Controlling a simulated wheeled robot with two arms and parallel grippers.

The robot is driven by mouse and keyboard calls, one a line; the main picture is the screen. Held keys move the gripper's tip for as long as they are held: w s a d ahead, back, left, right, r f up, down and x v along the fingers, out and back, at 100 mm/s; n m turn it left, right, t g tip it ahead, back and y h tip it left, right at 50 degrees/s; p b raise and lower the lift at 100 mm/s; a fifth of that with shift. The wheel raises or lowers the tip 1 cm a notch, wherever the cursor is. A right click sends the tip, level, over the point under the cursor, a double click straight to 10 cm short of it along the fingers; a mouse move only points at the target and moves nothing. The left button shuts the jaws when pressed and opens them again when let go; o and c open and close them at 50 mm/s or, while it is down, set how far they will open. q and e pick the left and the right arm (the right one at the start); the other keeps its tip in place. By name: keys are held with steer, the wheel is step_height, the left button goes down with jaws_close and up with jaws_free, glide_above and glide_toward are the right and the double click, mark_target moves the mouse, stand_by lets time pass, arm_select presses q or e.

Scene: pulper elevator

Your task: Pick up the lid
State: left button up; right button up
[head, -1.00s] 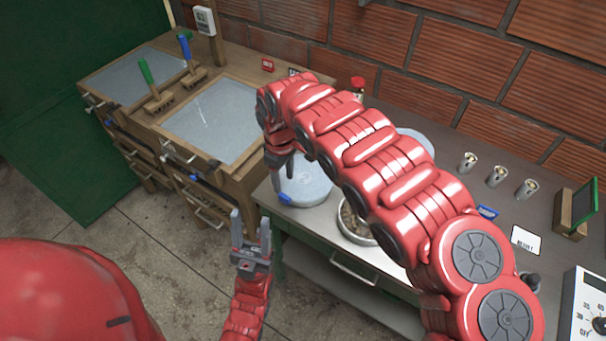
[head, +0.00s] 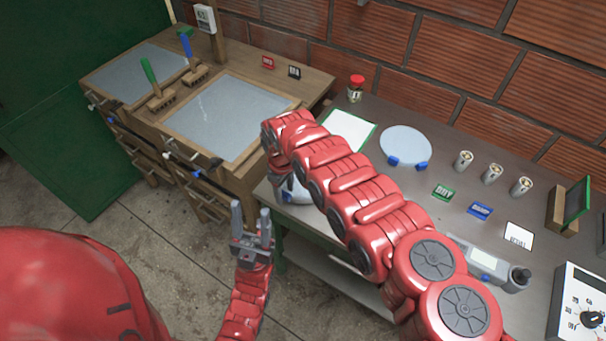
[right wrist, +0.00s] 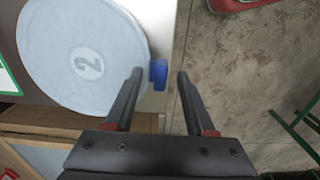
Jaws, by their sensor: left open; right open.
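A round pale grey-blue lid marked 2 (right wrist: 85,50) with a blue tab (right wrist: 158,75) fills the left of the right wrist view. My right gripper (right wrist: 160,72) is open, its fingers on either side of the tab, apart from it. In the head view this lid (head: 297,195) is mostly hidden behind my right arm. A second round lid (head: 405,144) with blue tabs lies farther back on the workbench. My left gripper (head: 252,222) is open and empty, in front of the benches.
The grey workbench (head: 465,125) holds a white sheet with a green border (head: 350,128), several metal cups (head: 492,172), small label cards (head: 480,210) and a grey device (head: 485,261). A red-capped jar (head: 356,88) stands at the back. A wooden bench (head: 255,72) adjoins at left.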

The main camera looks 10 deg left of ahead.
jaws_close()
stand_by(1.4)
